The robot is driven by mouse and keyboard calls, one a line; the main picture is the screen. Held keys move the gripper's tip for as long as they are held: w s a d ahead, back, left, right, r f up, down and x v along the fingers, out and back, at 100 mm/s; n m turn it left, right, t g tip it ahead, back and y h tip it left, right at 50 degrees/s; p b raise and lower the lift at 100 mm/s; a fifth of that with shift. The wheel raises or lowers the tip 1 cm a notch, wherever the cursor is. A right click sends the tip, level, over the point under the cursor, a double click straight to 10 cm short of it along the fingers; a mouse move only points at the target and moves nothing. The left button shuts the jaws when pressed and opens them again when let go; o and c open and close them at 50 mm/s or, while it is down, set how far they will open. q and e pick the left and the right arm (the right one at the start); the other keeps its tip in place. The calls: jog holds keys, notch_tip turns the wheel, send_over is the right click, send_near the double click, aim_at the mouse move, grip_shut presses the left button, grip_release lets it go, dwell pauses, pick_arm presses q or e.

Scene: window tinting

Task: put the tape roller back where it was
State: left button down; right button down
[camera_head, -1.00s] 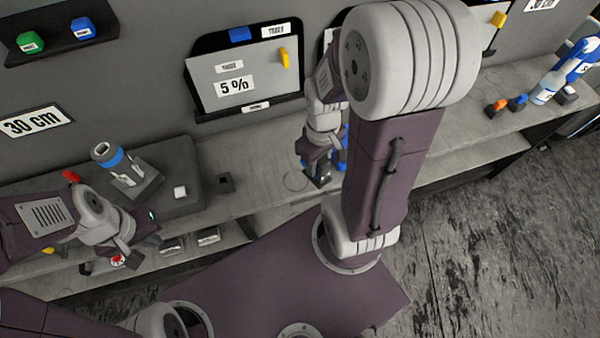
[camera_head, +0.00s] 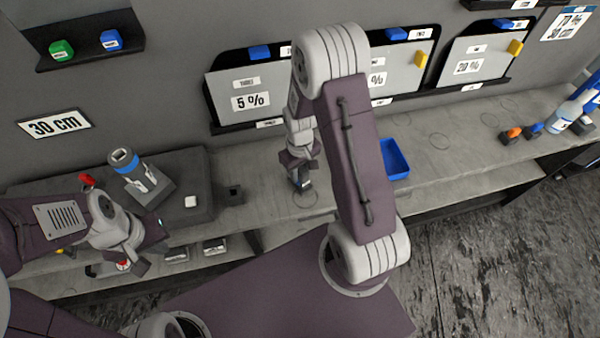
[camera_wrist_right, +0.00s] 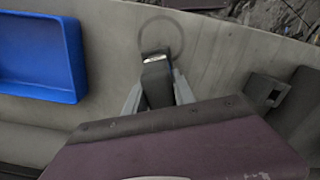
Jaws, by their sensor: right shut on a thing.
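My right gripper (camera_head: 302,184) is low over the grey bench, next to a thin ring mark (camera_head: 312,198) on its top. In the right wrist view the gripper (camera_wrist_right: 157,98) is shut on a dark block-like thing with a pale shiny end, which I take to be the tape roller (camera_wrist_right: 156,74). Its far end overlaps the near part of the ring mark (camera_wrist_right: 172,32). I cannot tell whether it touches the bench. My left gripper (camera_head: 150,250) is open and empty at the bench's front left; what lies right behind it is partly hidden.
A blue tray (camera_head: 394,158) lies right of my right gripper, also in the wrist view (camera_wrist_right: 76,52). A blue-banded tool in a stand (camera_head: 124,162) is further left. Bare bench lies around the ring mark.

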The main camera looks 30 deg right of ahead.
jog(key=shift+w+f, duration=0.2)
jog(key=shift+f, duration=0.4)
jog(key=shift+s+f, duration=0.1)
jog(key=shift+s, duration=0.05)
jog(key=c, duration=1.1)
grip_release()
jog(key=shift+o, duration=0.2)
notch_tip(320, 180, up, 12)
jog(key=shift+r, duration=0.2)
jog(key=s+a+m+t, duration=0.1)
jog(key=s+a, duration=0.3)
jog(key=s, duration=0.4)
jog(key=shift+s+a+m, duration=0.2)
jog(key=shift+a+m, duration=0.2)
jog(key=shift+m, duration=0.1)
